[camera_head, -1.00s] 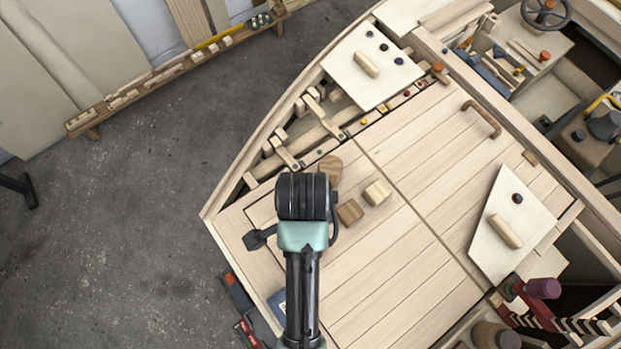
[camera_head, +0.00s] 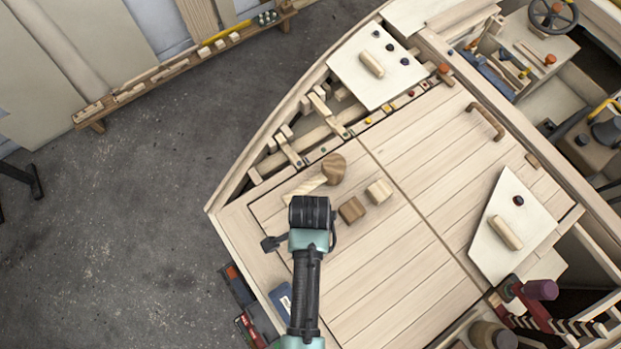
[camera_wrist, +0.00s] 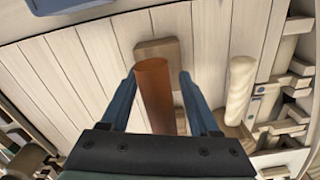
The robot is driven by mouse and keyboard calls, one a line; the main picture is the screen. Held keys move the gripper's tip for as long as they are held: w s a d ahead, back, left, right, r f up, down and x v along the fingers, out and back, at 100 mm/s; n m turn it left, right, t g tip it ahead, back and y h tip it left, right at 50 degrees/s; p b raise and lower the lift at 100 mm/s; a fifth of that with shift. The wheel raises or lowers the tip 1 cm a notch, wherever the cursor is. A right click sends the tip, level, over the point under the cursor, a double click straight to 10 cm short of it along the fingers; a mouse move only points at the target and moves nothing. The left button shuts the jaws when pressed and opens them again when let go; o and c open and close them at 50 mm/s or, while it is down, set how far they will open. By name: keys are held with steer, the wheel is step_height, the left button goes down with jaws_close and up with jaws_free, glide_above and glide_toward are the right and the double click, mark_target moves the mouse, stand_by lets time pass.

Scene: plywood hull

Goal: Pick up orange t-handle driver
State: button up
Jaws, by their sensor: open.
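In the wrist view, an orange-brown cylinder (camera_wrist: 154,104) stands out between my two blue fingers. It looks like the handle of the orange t-handle driver; no crossbar or shaft shows, so I cannot be sure. My gripper (camera_wrist: 158,78) is open, with one finger on each side of the cylinder and a small gap visible near the tips. Nothing is gripped. In the head view my dark wrist and arm cover this spot on the plank deck (camera_head: 390,270), so the cylinder and the fingers are hidden there.
A mallet with a round brown head (camera_head: 333,168) and pale handle (camera_wrist: 240,88) lies close by. A brown block (camera_head: 351,209) and a paler block (camera_head: 379,191) sit just right of my wrist. Slotted framing runs along the hull edge. The deck's middle right is clear.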

jaws_close()
steer(key=shift+r, duration=0.1)
stand_by(0.5)
step_height(320, 180, up, 11)
steer(key=shift+f, duration=0.2)
step_height(320, 180, up, 4)
steer(key=p, duration=0.5)
steer(key=shift+r+p, duration=0.2)
steer(key=shift+p, duration=0.15)
steer(key=shift+f, duration=0.1)
